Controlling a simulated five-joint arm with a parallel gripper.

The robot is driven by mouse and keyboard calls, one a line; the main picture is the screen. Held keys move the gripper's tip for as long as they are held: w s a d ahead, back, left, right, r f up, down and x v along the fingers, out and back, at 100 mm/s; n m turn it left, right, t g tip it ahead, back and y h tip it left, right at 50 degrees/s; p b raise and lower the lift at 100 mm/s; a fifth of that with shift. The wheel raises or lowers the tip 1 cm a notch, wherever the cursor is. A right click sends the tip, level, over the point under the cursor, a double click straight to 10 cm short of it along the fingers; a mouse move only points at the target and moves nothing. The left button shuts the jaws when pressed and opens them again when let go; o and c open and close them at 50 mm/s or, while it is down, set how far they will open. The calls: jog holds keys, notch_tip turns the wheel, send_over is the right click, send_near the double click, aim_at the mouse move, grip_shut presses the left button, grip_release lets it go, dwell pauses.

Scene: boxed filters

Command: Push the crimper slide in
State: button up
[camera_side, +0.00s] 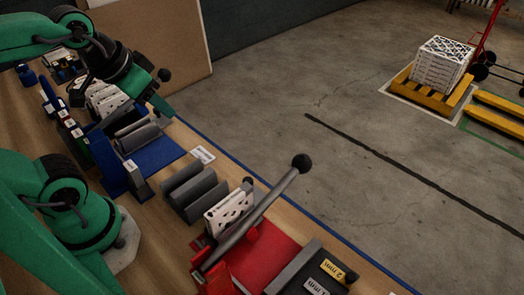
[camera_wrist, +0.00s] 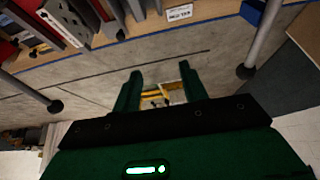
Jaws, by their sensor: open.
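My gripper (camera_side: 137,110) hangs from the upper left in the side view, above the workbench near the blue-based press. In the wrist view its two green fingers (camera_wrist: 160,80) are apart with nothing between them. A red-based crimper (camera_side: 265,255) stands at the near end of the bench, with a long grey lever (camera_side: 262,207) ending in a black ball. A blue-based press (camera_side: 155,155) stands farther up the bench, partly behind my gripper. I cannot tell for sure which part is the crimper slide. My gripper is clear of the red crimper.
Grey rollers or blocks (camera_side: 190,190) and a white patterned filter (camera_side: 229,212) stand between the two presses. A dark box with number labels (camera_side: 318,275) is at the near edge. The concrete floor (camera_side: 330,90) beyond the bench is open.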

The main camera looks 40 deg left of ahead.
jog(key=shift+o, duration=0.5)
jog(key=shift+w, duration=0.15)
jog(key=n+g, duration=0.5)
jog(key=g, duration=0.1)
send_over(248, 180)
jog(key=shift+f, duration=7.15)
jog(key=shift+f, duration=0.15)
jog(key=shift+f, duration=3.75)
jog(key=shift+c, duration=0.5)
jog(key=shift+m, duration=0.3)
grip_shut()
